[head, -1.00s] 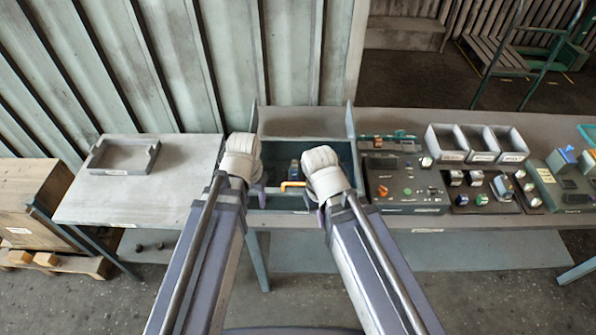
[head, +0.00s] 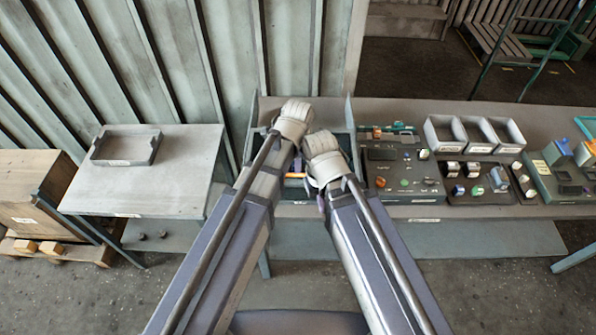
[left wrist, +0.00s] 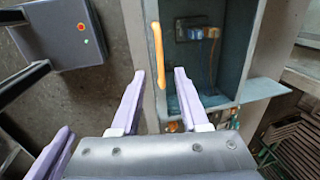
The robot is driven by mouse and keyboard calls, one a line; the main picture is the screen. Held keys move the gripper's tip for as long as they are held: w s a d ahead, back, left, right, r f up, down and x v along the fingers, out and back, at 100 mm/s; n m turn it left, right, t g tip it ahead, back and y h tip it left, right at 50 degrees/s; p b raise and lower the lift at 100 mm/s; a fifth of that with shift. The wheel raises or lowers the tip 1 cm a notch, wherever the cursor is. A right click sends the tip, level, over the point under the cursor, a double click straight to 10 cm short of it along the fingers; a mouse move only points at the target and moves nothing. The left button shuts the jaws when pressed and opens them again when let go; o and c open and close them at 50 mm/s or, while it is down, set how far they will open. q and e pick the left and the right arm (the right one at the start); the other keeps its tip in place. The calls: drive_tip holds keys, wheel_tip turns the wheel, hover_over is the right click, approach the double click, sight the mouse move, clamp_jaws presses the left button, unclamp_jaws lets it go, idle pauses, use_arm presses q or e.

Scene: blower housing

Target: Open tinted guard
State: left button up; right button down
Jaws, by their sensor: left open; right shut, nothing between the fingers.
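The blower housing (head: 252,125) is a grey box with a teal inside, at the middle of the bench and partly hidden by my arms. An orange handle (left wrist: 157,55) runs along its near edge in the left wrist view; a bit of it shows in the head view (head: 297,175). Blue and orange fittings (left wrist: 200,33) sit inside. I cannot clearly make out the tinted guard's pane. My left gripper (left wrist: 158,72) is open, its fingertips just short of the handle and apart from it. My right gripper (head: 320,204) is shut and empty, close in front of the housing.
A control panel (head: 405,185) and grey bins (head: 445,135) stand right of the housing. A side table (head: 185,180) with a shallow tray (head: 127,150) is at left, beside a wooden crate (head: 35,190). My two arms are close together.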

sight(298, 176)
use_arm(q)
drive_tip(key=shift+w+f+b, duration=0.25)
drive_tip(key=shift+f+b, duration=1)
drive_tip(key=shift+w+f+b, duration=0.3)
drive_tip(key=shift+f+b, duration=0.95)
drive_tip(key=shift+f, duration=0.05)
drive_tip(key=shift+w+f+b, duration=0.25)
drive_tip(key=shift+f+b, duration=1)
clamp_jaws()
